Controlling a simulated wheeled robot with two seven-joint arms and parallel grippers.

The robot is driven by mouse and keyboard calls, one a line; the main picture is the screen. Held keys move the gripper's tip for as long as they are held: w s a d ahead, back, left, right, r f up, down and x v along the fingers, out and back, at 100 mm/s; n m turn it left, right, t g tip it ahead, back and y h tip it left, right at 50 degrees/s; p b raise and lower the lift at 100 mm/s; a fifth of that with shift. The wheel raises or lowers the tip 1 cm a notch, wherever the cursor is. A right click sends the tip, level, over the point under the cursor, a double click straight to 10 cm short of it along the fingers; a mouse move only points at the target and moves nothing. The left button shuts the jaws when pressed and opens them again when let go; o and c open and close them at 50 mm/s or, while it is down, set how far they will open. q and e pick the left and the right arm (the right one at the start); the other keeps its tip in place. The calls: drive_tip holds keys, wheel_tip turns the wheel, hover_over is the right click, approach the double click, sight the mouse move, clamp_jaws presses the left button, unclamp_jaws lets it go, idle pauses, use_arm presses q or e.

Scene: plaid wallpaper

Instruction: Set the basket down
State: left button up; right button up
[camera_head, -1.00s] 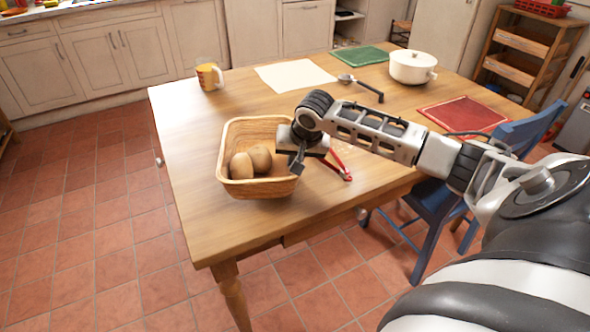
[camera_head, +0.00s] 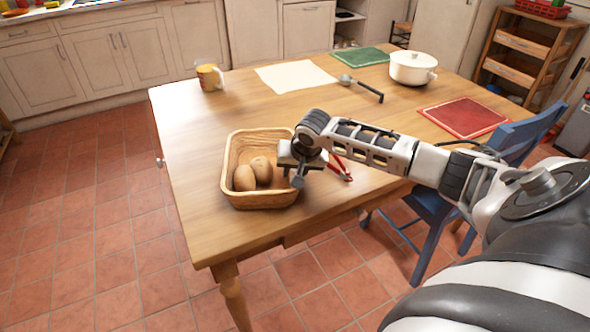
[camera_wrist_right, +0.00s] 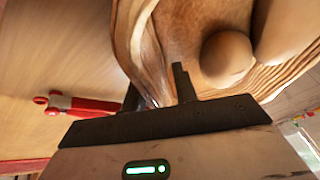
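The light wooden basket (camera_head: 262,201) is at the near side of the wooden table, with two brown, egg-shaped items (camera_head: 262,170) inside. It looks upright and at or very near the tabletop; I cannot tell if there is a small gap beneath it. My right gripper (camera_head: 297,180) is at the basket's right wall. In the right wrist view, its dark fingers (camera_wrist_right: 158,92) stand on either side of the basket wall (camera_wrist_right: 150,45), shut on it. The fingertips are partly hidden by the wall. My left gripper is not in view.
Red-handled tool (camera_head: 340,168) lies just right of the basket. A blue chair (camera_head: 440,205) stands at the right. The table (camera_head: 190,150) is clear left of the basket.

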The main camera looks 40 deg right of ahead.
use_arm(q)
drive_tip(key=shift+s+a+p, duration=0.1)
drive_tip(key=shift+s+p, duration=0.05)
drive_tip(key=shift+p, duration=0.55)
use_arm(e)
drive_tip(key=v, duration=1.2)
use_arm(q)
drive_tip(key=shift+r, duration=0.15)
use_arm(e)
drive_tip(key=shift+r, duration=0.15)
